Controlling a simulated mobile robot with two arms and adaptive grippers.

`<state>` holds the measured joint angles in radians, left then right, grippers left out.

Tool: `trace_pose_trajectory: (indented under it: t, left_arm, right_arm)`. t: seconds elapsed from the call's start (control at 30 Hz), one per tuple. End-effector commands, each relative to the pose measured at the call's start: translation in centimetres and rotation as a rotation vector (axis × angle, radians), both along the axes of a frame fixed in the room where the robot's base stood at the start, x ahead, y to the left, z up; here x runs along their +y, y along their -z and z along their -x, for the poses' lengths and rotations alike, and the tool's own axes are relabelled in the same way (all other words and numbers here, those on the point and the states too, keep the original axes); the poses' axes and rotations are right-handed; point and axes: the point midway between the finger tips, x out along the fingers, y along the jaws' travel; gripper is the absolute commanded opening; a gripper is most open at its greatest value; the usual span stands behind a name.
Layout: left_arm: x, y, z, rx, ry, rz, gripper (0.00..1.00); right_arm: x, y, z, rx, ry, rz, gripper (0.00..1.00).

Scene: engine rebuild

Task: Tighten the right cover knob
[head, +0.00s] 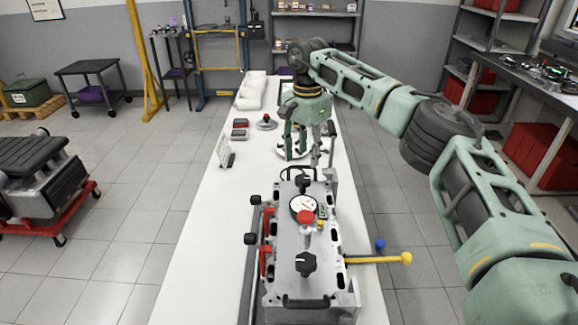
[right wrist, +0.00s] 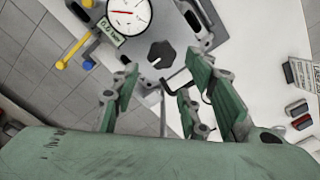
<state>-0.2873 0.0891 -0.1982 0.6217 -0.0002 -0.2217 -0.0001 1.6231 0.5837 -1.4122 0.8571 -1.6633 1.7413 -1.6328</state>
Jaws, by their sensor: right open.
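A grey cover plate (head: 284,222) lies on the engine block on the long white table. It bears a near black knob (head: 306,263) and a far black knob (head: 303,182), with a round gauge (head: 303,207) and a red-topped fitting (head: 306,218) between them. I cannot tell which knob the task calls right. My right gripper (head: 300,150) points down beyond the far end of the cover. In the right wrist view its fingers (right wrist: 160,78) are spread and empty. One black knob (right wrist: 160,54) shows ahead of them, apart from them, beside the gauge (right wrist: 128,14). My left gripper is out of view.
A yellow-ended handle (head: 380,259) and a blue knob (head: 380,245) stick out right of the engine. Black knobs (head: 251,239) stand along its left side. A small sign (head: 226,152) and red-and-black parts (head: 240,129) are on the table. The table's left strip is clear.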

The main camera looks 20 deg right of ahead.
Motion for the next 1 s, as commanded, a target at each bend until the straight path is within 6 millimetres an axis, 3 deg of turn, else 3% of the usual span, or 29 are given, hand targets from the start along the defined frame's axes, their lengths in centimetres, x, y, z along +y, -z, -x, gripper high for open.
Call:
trace_pose_trajectory:
  t: [0.23, 0.5, 0.7, 0.83, 1.0]
  left_arm:
    - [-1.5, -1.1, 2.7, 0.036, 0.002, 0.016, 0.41]
    - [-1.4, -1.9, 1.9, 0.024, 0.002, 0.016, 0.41]
    - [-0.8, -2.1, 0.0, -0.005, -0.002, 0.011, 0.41]
    - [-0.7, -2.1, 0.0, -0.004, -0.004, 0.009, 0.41]
    - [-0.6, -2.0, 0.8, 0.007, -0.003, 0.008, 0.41]
  right_arm:
    - [-0.1, 3.7, 0.2, 0.006, -0.002, 0.002, 0.41]
    - [0.1, 6.9, 0.1, 0.001, -0.002, -0.001, 0.41]
    - [0.1, 7.4, 0.1, 0.000, -0.002, -0.001, 0.41]
    - [0.1, 7.3, 0.1, 0.001, -0.002, -0.002, 0.40]
    - [0.1, 7.3, 0.1, 0.001, -0.002, -0.002, 0.25]
